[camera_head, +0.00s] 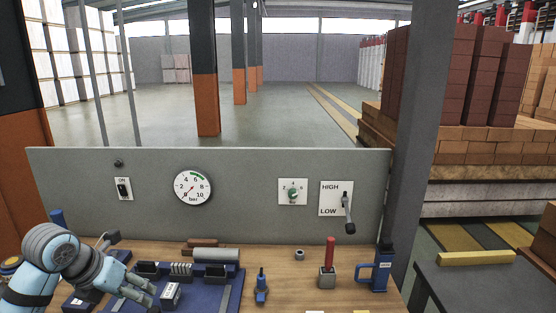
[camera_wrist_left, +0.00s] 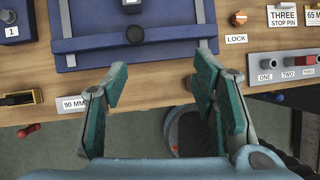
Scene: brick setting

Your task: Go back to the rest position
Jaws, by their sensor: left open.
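My left gripper (camera_head: 146,290) is over the left part of the wooden bench, beside a blue fixture (camera_head: 228,292). In the left wrist view the left gripper (camera_wrist_left: 158,78) has its two teal-padded fingers spread wide, with nothing between them. Below the fingers are the bench's wooden edge (camera_wrist_left: 150,82) and the blue fixture (camera_wrist_left: 180,40). My right gripper is in neither view.
A grey panel (camera_head: 240,215) with a gauge (camera_head: 192,188), a switch and a HIGH/LOW lever (camera_head: 347,212) stands behind the bench. A red-handled tool (camera_head: 330,250) and a blue tool (camera_head: 381,268) stand at the right. A "90 MM" label (camera_wrist_left: 74,103) lies near the edge.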

